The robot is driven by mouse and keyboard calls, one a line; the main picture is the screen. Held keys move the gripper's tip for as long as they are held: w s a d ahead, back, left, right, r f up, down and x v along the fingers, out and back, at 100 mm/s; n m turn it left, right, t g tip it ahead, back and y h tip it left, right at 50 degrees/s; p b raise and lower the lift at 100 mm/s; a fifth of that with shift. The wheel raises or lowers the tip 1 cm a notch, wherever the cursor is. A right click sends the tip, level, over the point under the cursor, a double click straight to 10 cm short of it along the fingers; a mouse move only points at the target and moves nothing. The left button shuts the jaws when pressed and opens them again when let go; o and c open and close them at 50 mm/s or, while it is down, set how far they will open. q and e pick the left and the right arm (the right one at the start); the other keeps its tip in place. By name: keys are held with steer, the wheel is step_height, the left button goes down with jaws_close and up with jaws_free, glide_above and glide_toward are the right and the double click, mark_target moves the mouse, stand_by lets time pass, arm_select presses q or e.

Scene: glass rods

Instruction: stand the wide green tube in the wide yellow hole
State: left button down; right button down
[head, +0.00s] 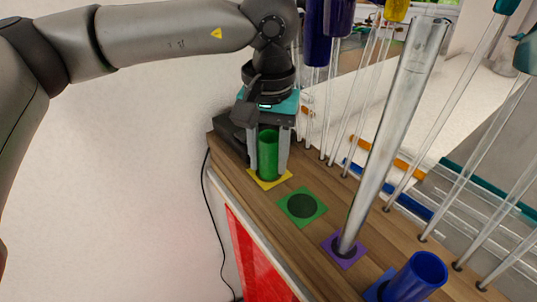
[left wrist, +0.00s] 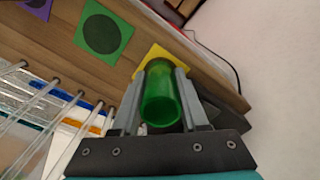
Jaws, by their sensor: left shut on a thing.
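The wide green tube (head: 268,155) is upright between the fingers of my left gripper (head: 269,150), which is shut on it. The tube's lower end is at the yellow square (head: 271,180) that marks the yellow hole; the hole itself is hidden by the tube. I cannot tell how far the tube is down in it. The left wrist view shows the tube (left wrist: 160,95) between the two grey fingers (left wrist: 157,98), with the yellow square (left wrist: 152,57) beyond its far end. My right gripper is not in view.
A green square with an empty dark hole (head: 303,206) is beside the yellow one. A tall clear tube (head: 392,135) stands in the purple square (head: 343,251). A blue tube (head: 415,278) is at the front. Thin glass rods (head: 457,130) stand along the right edge.

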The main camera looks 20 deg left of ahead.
arm_select(q)
steer(key=shift+f+b, duration=0.3)
steer(key=shift+f, duration=0.1)
steer(key=c, duration=0.7)
jaws_free()
step_height(320, 180, up, 11)
steer(key=p, duration=0.6)
steer(key=shift+p, duration=0.4)
steer(key=shift+r, duration=0.1)
